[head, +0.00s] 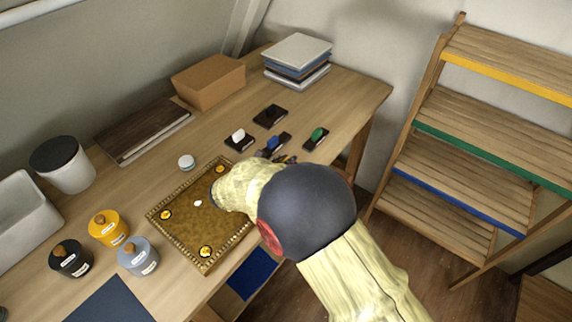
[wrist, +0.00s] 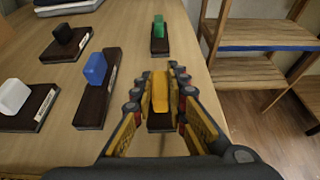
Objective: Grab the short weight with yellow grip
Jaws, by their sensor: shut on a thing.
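The short weight with yellow grip (wrist: 160,92) shows in the wrist view, its upright yellow grip between my fingers and its small dark base (wrist: 160,123) below. My gripper (wrist: 162,78) is shut on the yellow grip. Whether the base touches the table cannot be told. In the head view my gripper (head: 284,158) is at the table's right edge, and my arm hides the yellow weight. A longer weight with a blue grip (wrist: 96,70) stands close on the left, also in the head view (head: 273,143). A green-grip weight (wrist: 159,36) stands beyond my fingers.
White-grip (wrist: 24,102) and black-grip (wrist: 66,40) weights stand further left. A gilt-edged tray (head: 176,243) lies under my wrist. Yellow (head: 108,230), black (head: 70,260) and grey (head: 138,257) jars stand at the left. A wooden shelf (head: 490,130) stands right of the table.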

